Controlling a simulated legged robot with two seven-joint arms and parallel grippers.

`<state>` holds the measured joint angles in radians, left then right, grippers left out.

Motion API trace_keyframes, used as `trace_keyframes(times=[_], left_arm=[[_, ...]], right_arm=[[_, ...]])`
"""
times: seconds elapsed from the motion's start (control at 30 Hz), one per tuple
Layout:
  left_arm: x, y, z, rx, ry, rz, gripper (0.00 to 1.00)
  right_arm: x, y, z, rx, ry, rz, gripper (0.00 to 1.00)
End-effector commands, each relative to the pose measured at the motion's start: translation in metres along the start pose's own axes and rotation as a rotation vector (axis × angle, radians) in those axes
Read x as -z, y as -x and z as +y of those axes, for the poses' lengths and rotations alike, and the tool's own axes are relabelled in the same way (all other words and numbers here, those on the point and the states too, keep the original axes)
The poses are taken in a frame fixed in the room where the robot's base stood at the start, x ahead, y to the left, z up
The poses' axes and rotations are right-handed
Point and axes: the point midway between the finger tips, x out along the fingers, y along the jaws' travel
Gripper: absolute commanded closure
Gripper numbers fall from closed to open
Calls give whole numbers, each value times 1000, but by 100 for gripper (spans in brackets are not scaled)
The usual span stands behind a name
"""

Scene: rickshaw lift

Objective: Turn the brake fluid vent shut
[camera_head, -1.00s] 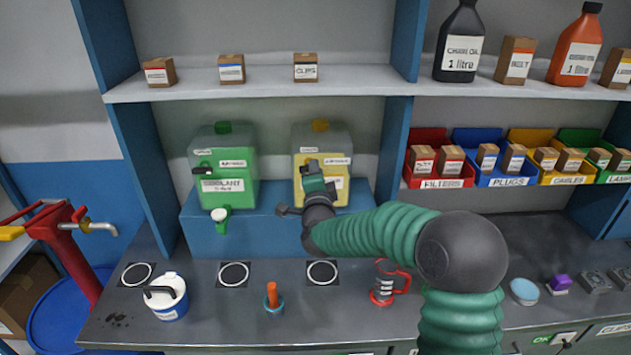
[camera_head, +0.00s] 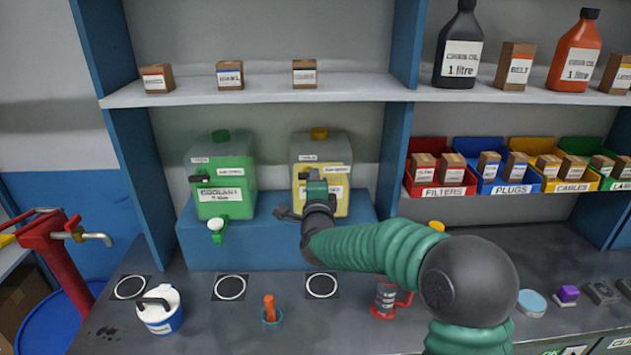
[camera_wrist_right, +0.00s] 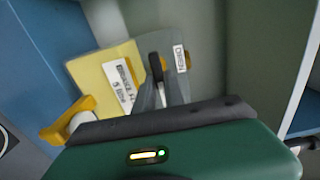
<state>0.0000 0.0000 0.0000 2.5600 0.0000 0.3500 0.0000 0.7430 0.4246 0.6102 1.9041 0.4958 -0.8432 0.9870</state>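A black vent lever (camera_wrist_right: 157,68) stands upright at the gripper's grey fingers (camera_wrist_right: 163,94). Whether they grip it or only flank it cannot be told. My left gripper is not in view.
The blue step (camera_head: 250,250) carries both containers. A white-and-blue tub (camera_head: 160,310), an orange-handled item (camera_head: 270,315) and a red-handled jug (camera_head: 388,300) stand on the counter. A shelf (camera_head: 260,92) runs above, and a blue upright (camera_head: 393,150) stands close at the right.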

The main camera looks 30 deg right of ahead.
Motion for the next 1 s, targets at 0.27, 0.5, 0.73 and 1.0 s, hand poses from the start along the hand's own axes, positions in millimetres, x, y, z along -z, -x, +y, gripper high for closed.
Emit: trace_keyframes(times=[0.27,0.5,0.73,1.0], left_arm=[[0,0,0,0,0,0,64],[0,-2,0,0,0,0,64],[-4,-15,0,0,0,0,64],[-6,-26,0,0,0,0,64]], right_arm=[[-1,0,0,0,0,-2,65],[0,5,-1,2,1,-1,65],[-1,53,2,5,6,-2,65],[-2,131,2,3,4,-4,65]])
